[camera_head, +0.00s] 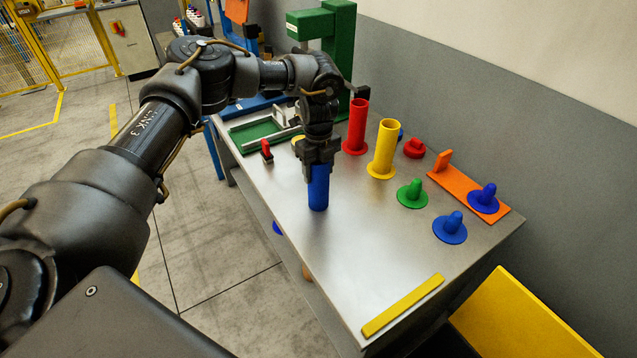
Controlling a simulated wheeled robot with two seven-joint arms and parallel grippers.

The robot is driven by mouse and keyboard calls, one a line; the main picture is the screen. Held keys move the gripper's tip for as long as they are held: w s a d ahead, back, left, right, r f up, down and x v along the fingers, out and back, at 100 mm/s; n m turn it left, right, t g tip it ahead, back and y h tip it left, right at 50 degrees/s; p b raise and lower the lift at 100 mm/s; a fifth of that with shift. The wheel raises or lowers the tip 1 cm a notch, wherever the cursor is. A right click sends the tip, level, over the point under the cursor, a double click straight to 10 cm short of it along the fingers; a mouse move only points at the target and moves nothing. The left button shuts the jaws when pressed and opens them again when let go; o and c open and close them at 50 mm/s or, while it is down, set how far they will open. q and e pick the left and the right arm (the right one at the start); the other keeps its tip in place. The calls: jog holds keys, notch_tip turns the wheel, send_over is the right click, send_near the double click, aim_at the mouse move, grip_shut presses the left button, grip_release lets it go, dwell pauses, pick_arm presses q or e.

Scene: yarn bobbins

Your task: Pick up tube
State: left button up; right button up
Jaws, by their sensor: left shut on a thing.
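My left gripper (318,163) points down over the metal table and is shut on the upper end of a blue tube (318,190). The blue tube is upright; I cannot tell whether its lower end touches the table. A red tube (356,128) stands upright on a flanged base to the right of the gripper. A yellow tube (383,150) stands upright on a flanged base further right. My right gripper does not show.
On the table (330,270) are a green knobbed disc (411,194), a blue one (450,228), an orange plate (460,188) bearing another blue one, and a yellow strip (403,305). A green machine (338,40) stands at the back. The table's front middle is clear.

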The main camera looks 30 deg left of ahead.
pick_arm(q)
jog(key=shift+r, duration=0.1)
jog(key=shift+r+b, duration=0.2)
jog(key=shift+b, duration=0.15)
notch_tip(320, 180, up, 2)
jog(key=shift+w+r+b, duration=0.1)
jog(key=shift+b, duration=0.75)
jog(key=s+a+r+b, duration=0.1)
jog(key=s+r, duration=0.2)
jog(key=s, duration=0.1)
jog(key=s+a+r, duration=0.2)
jog(key=s+r, duration=0.1)
jog(key=s, duration=0.2)
jog(key=s+a+r+b, duration=0.1)
jog(key=s+a+r, duration=0.1)
jog(key=s+r, duration=0.2)
jog(key=shift+s+r+b, duration=0.1)
jog(key=shift+s+b, duration=0.05)
jog(key=shift+b, duration=0.15)
